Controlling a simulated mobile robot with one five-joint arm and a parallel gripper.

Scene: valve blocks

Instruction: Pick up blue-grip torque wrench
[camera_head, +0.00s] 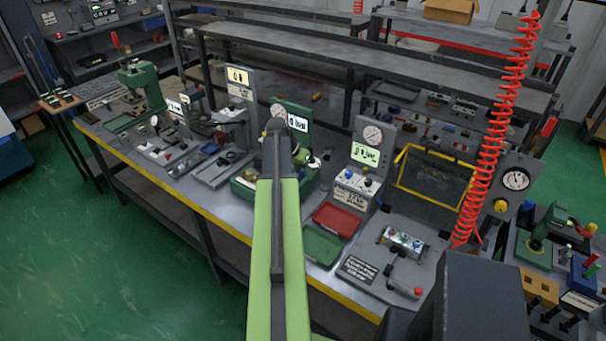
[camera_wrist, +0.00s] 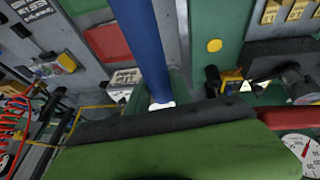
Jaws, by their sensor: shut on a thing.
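My green arm reaches over the workbench in the head view, and my gripper (camera_head: 277,128) is at its dark far end, in front of the green test stand. Its fingertips are hard to make out there. In the wrist view, the blue grip of the torque wrench (camera_wrist: 149,45) runs from the top edge down to a pale end just above the dark edge of my own green-and-black part. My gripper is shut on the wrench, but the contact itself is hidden. In the head view my arm hides the wrench, and I cannot make it out.
The green test stand (camera_head: 293,118) with a gauge is close behind my gripper. A red tray (camera_head: 337,220) and a green tray (camera_head: 322,246) lie right of my arm. A grey gauge stand (camera_head: 372,140) and a red coiled hose (camera_head: 490,150) stand farther right.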

